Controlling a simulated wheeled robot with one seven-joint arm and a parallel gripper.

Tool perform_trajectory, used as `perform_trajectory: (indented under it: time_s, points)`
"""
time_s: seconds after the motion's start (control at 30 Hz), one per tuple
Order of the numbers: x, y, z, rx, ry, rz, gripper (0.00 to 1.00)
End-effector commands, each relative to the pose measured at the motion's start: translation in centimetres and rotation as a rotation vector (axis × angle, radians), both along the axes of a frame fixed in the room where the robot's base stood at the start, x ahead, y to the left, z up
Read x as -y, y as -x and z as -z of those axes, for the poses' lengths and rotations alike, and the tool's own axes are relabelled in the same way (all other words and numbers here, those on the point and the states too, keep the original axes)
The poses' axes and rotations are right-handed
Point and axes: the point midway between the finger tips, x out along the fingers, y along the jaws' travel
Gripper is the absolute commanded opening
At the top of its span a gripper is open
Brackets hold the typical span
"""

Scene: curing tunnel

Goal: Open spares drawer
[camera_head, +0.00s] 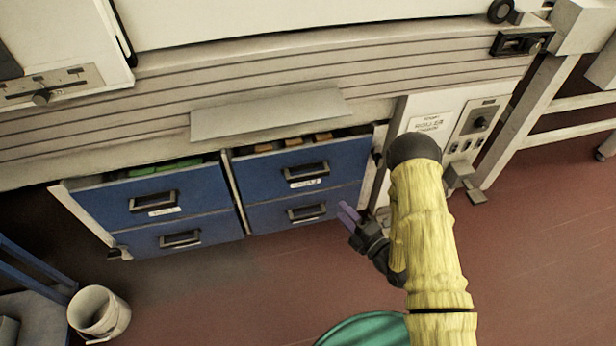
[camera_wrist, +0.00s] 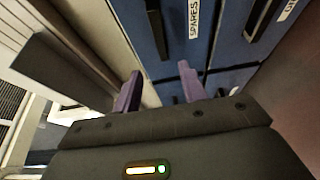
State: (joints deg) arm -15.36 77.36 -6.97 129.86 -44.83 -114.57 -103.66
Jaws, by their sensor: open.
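In the wrist view, a blue drawer front bears a SPARES label (camera_wrist: 193,18) beside its dark handle (camera_wrist: 157,32). It appears to be the upper right drawer (camera_head: 345,160) in the head view, whose label is too small to read there. Its front looks about in line with the drawer below; brown items show over its top edge. My gripper (camera_head: 347,215) is open and empty, its purple fingers close to the right-hand drawers, low and near their right side. The fingers (camera_wrist: 160,92) also show in the wrist view, with no handle visibly between them.
A lower right drawer (camera_head: 335,207) and two left drawers (camera_head: 200,187) sit alongside. A sloping grey plate (camera_head: 265,115) juts above them. A control panel (camera_head: 478,120) stands right. A white bucket (camera_head: 98,312) and a green round object (camera_head: 370,330) are nearer; red floor lies between.

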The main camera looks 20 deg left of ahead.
Motion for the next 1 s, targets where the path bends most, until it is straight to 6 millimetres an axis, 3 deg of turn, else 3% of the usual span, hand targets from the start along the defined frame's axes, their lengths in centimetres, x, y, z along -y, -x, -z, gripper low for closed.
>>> perform_trajectory:
  time_s: [1.0]
  points:
    - [-13.0, -9.6, 0.1, 0.002, -0.002, 0.003, 0.42]
